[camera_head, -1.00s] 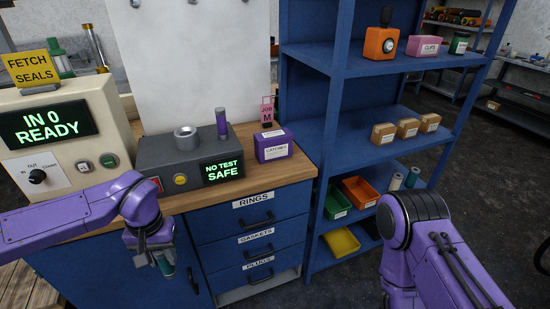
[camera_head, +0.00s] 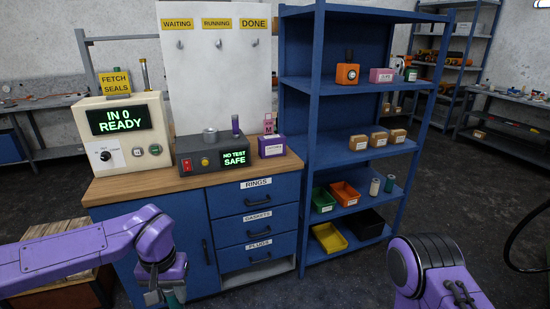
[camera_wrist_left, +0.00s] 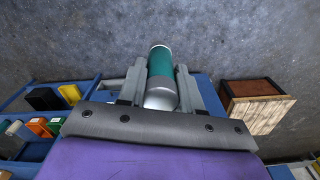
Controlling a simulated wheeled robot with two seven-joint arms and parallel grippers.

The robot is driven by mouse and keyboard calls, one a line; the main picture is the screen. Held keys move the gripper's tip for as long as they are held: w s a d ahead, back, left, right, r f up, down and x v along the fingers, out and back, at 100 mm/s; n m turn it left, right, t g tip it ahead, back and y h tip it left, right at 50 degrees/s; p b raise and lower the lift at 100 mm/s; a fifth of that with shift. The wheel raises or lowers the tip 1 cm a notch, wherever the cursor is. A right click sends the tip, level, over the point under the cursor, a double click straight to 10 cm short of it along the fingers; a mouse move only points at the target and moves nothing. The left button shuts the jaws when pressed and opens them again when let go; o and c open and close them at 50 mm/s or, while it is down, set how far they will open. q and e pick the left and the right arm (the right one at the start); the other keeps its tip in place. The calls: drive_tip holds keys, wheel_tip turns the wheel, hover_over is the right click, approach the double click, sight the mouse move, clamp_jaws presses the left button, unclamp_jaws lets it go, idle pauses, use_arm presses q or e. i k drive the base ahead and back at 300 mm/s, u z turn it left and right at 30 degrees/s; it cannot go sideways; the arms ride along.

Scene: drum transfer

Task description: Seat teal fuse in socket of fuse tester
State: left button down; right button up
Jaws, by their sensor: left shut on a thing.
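My left gripper (camera_head: 165,297) is at the bottom of the head view, low in front of the blue cabinet. It is shut on the teal fuse (camera_wrist_left: 160,66), a teal cylinder with silvery ends, seen between the fingers in the left wrist view. In the head view only a small teal part shows at the bottom edge. The fuse tester (camera_head: 197,158) is a dark grey box on the wooden bench top, with a round light grey socket ring (camera_head: 210,136) on top and a screen reading "NO TEST SAFE". My right arm is at the lower right; its gripper is out of frame.
A purple box (camera_head: 271,147) stands right of the tester. A beige panel reading "IN 0 READY" (camera_head: 118,122) stands left of it. A blue shelf (camera_head: 312,140) stands to the right. A wooden crate (camera_wrist_left: 255,100) is on the floor.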

sight(212, 140)
drive_tip(key=z, duration=0.65)
drive_tip(key=i, duration=0.55)
drive_tip(key=z, duration=0.55)
drive_tip(key=i, duration=0.75)
drive_tip(key=u, duration=0.4)
